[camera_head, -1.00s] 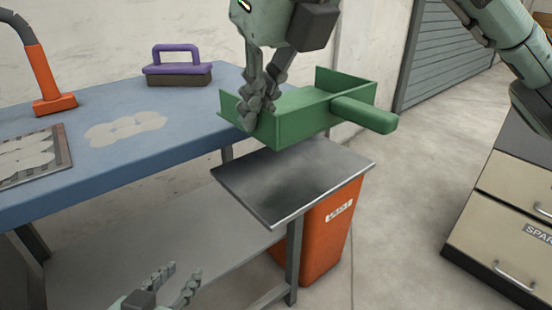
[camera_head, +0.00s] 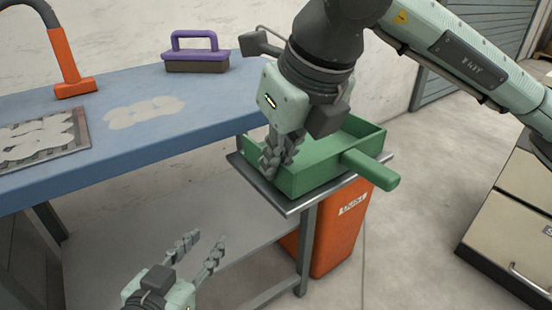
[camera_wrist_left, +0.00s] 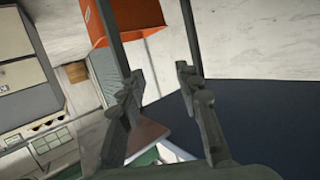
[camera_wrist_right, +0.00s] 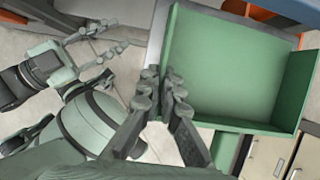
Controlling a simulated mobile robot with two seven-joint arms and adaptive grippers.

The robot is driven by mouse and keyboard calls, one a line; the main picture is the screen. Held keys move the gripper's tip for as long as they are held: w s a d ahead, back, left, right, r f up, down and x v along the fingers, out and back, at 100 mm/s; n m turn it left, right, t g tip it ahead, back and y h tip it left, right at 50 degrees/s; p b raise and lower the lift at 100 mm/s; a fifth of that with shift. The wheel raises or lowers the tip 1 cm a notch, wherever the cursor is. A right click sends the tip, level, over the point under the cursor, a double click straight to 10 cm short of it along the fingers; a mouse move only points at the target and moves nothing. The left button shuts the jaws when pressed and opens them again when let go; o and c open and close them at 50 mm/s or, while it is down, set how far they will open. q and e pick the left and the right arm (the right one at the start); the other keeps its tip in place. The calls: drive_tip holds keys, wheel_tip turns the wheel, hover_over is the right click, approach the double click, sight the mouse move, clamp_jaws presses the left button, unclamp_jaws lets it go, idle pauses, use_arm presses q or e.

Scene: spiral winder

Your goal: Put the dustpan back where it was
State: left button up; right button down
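The green dustpan (camera_head: 325,172) is at the small metal side shelf (camera_head: 245,172), with its handle (camera_head: 370,170) pointing right past the shelf edge. It looks level and resting on the shelf, though any small gap underneath is hidden. My right gripper (camera_head: 280,155) is at the dustpan's near left wall. In the right wrist view the fingers (camera_wrist_right: 165,95) pinch that wall, one on each side; the dustpan's inside (camera_wrist_right: 235,65) is empty. My left gripper (camera_head: 205,250) is low in front of the bench, open and empty, away from the dustpan. Its spread fingers also show in the left wrist view (camera_wrist_left: 158,100).
The blue bench (camera_head: 120,150) holds a purple-handled brush (camera_head: 195,62), pale round patches (camera_head: 145,112), a tray (camera_head: 45,140) and an orange-based tool (camera_head: 72,75). An orange bin (camera_head: 340,235) stands under the side shelf. A drawer cabinet (camera_head: 510,220) is at right.

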use_arm(q)
drive_tip(key=shift+w+d+r+t, duration=0.1)
drive_tip(key=shift+d+r+t, duration=0.25)
drive_tip(key=shift+r, duration=0.3)
use_arm(e)
drive_tip(key=c, duration=1.7)
unclamp_jaws()
use_arm(q)
drive_tip(key=shift+f, duration=0.1)
